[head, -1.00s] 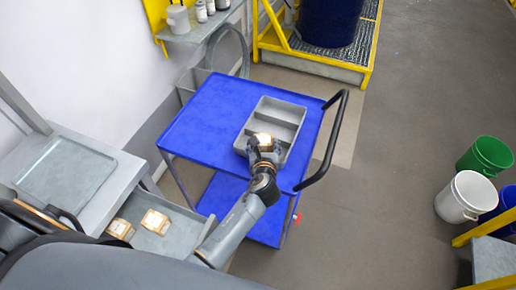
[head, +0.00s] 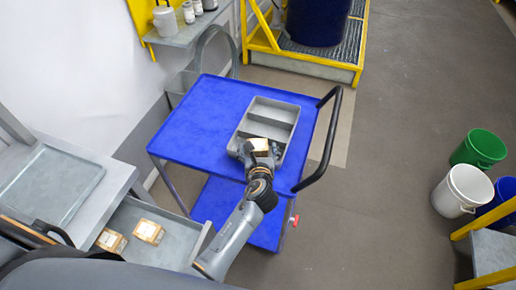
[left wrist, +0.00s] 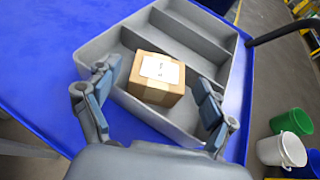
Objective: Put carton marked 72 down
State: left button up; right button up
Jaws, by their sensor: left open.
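A small brown carton with a white label (left wrist: 158,75) sits in the nearest compartment of the grey divided tray (left wrist: 232,98). Its label is too small to read. In the head view the carton (head: 259,145) shows at the near end of the tray (head: 292,110). My left gripper (left wrist: 152,103) is open, with one finger on each side of the carton and gaps between. In the head view my left gripper (head: 258,155) is over the tray's near end. My right gripper is not in view.
The tray stands on a blue cart (head: 195,122) with a black handle (head: 328,140). Two more cartons (head: 149,231) lie in an open drawer (head: 180,245) at lower left. Green, white and blue buckets (head: 462,188) stand on the floor at right. The cart's left half is clear.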

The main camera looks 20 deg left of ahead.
pick_arm(q)
jog(key=shift+s+r, duration=0.15)
jog(key=shift+r, duration=0.05)
jog(key=v, duration=1.1)
jog(key=shift+s+r, duration=0.15)
jog(key=shift+s, duration=0.15)
jog(key=shift+d, duration=0.15)
